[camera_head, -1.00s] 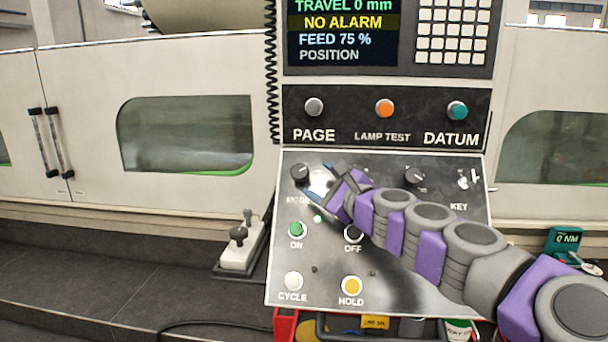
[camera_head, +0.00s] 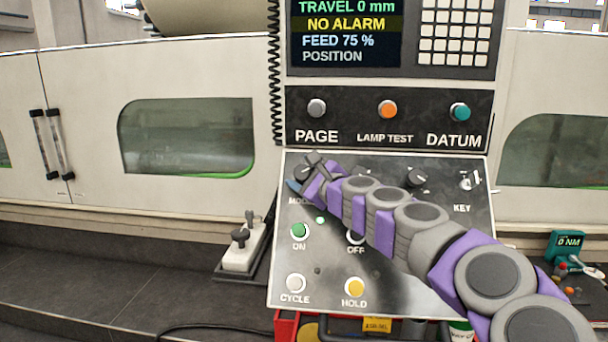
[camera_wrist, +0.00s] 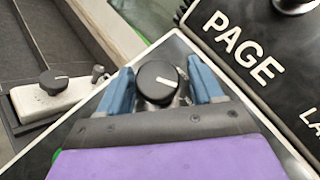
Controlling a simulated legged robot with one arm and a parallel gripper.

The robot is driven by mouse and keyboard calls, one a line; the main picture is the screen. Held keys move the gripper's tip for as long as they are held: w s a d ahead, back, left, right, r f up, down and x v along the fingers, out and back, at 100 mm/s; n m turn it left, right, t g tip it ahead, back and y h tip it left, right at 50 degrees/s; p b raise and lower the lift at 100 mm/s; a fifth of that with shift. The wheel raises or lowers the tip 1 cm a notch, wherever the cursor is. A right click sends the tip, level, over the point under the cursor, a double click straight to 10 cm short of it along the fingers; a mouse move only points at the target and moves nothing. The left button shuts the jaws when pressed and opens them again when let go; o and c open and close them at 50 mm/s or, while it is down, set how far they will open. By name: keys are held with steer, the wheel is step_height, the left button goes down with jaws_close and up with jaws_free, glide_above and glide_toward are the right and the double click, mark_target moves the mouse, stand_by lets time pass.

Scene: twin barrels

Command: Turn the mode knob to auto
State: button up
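The mode knob (camera_wrist: 158,84) is a round black knob with a white pointer line, at the upper left of the control panel (camera_head: 330,270). In the wrist view it sits between the two blue fingers of my gripper (camera_wrist: 157,88), which are apart, one on each side. I cannot tell whether the fingers touch it. In the head view my gripper (camera_head: 302,176) covers most of the knob and part of the "MODE" label. The pointer aims to the right in the wrist view. The auto mark cannot be read.
A second black knob (camera_head: 417,178) and a key switch (camera_head: 470,181) are on the panel's right. The green ON button (camera_head: 299,231), white CYCLE button (camera_head: 295,283) and yellow HOLD button (camera_head: 355,287) lie below.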

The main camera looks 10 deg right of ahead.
steer(key=shift+a, duration=0.35)
steer(key=shift+c, duration=1.4)
steer(key=shift+d, duration=0.15)
steer(key=c, duration=0.6)
steer(key=shift+n+g+y+p, duration=0.5)
steer(key=shift+n+p, duration=0.1)
steer(key=shift+p, duration=0.55)
steer(key=shift+f+n+g+p, duration=0.1)
steer(key=shift+n+g+p, duration=0.2)
steer(key=shift+n+p, duration=0.35)
steer(key=o, duration=1)
steer(key=shift+w, duration=0.1)
